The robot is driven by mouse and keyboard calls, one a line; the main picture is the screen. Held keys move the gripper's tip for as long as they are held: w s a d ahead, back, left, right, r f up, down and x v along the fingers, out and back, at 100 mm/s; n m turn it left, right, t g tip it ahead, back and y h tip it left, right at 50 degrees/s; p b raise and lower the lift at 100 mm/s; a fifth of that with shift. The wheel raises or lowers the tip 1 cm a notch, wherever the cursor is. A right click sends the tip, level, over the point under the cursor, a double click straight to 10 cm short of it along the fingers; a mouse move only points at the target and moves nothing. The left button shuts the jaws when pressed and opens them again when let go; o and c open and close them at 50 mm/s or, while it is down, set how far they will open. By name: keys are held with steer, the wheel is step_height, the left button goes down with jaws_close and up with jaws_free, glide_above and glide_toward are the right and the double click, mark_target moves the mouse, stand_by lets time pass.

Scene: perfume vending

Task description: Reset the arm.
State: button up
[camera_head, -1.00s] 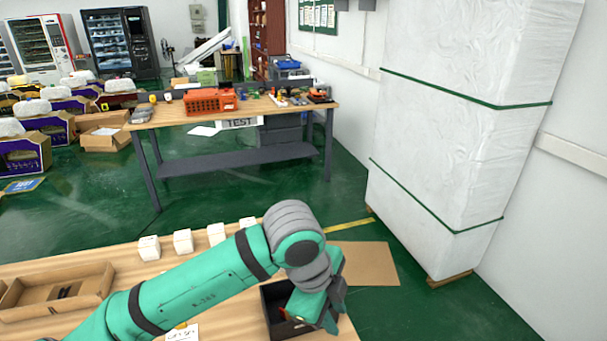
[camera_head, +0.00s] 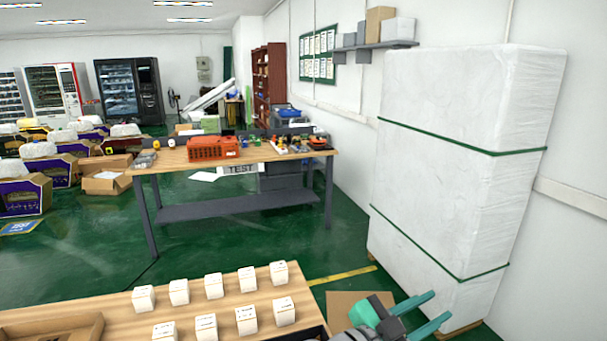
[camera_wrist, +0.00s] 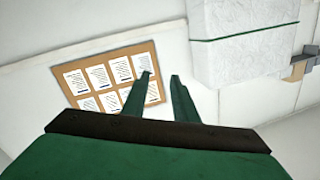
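My gripper (camera_head: 424,312) is at the lower right of the head view, past the right end of the near table and in front of the wrapped stack. Its two green fingers are apart with nothing between them. In the wrist view the open fingers (camera_wrist: 161,90) point toward a white wall with a board of paper sheets (camera_wrist: 113,78). Most of my arm is below the head view's lower edge.
The near wooden table (camera_head: 110,315) holds several small white boxes (camera_head: 213,286), a cardboard tray (camera_head: 60,330) and a dark box edge. A tall white wrapped stack (camera_head: 450,160) stands at right. A far workbench (camera_head: 175,160) holds a red crate (camera_head: 213,148). Green floor lies between.

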steer(key=s+a+f+n+t+y, duration=0.4)
steer(key=a+f+n+t+y, duration=0.15)
steer(key=f+n, duration=0.45)
steer(key=s+a+f+n+t+y, duration=0.3)
steer(key=a+f+n+t+y, duration=0.3)
steer(key=f+n, duration=0.4)
steer(key=s+a+f+m+g+y, duration=0.1)
steer(key=s+a+f, duration=0.2)
steer(key=s, duration=0.6)
steer(key=s+a+f+m+g+y, duration=0.1)
steer(key=s+a+f, duration=0.3)
steer(key=s, duration=0.4)
steer(key=s+a+f+m+g+y, duration=0.1)
steer(key=s+a+f+g+y, duration=0.1)
steer(key=s+a, duration=0.3)
steer(key=s+f, duration=0.1)
steer(key=s, duration=0.3)
steer(key=shift+s+f+m, duration=0.3)
steer(key=shift+s+f, duration=0.05)
steer(key=shift+f, duration=0.05)
steer(key=shift+w+a, duration=0.1)
